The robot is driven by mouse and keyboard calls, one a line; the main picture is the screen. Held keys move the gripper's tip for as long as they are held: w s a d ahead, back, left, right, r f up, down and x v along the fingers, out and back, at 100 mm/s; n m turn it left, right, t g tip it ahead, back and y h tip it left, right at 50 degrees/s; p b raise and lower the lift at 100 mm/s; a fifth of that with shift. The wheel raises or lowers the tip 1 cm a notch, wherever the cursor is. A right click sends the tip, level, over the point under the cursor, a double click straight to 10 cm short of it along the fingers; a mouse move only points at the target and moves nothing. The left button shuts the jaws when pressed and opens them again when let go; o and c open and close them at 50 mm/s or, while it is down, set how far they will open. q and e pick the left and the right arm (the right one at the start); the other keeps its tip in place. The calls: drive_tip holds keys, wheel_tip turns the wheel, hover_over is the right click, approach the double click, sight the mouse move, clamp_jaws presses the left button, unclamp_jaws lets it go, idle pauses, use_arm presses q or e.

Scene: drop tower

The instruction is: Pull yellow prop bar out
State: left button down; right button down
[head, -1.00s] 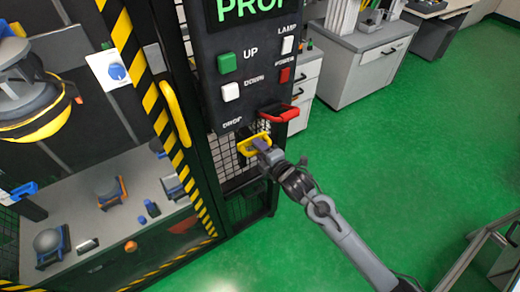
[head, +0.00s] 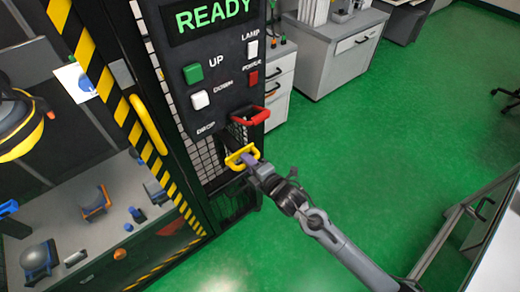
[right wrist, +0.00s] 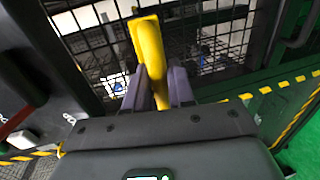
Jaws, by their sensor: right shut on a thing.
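The yellow prop bar handle (head: 238,158) sticks out of the tower's front below the control panel, under the red handle (head: 250,116). My right gripper (head: 254,164) is shut on this yellow handle. In the right wrist view the yellow handle (right wrist: 147,50) stands between the two fingers of my right gripper (right wrist: 158,88). The rest of the bar is hidden. The panel display (head: 214,17) reads READY. My left gripper is not in view.
The panel has a green UP button (head: 193,74), a white DOWN button (head: 200,99), a lamp switch and a power switch. A yellow door handle (head: 148,124) stands to the left. A grey cabinet (head: 335,60) stands behind. Green floor at right is open.

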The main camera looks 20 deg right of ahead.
drive_tip(key=shift+r, duration=0.1)
drive_tip(key=c, duration=1.4)
unclamp_jaws()
drive_tip(key=shift+o, duration=1.3)
drive_tip(key=shift+s, duration=0.2)
drive_tip(key=p+v, duration=0.2)
drive_tip(key=v, duration=0.9)
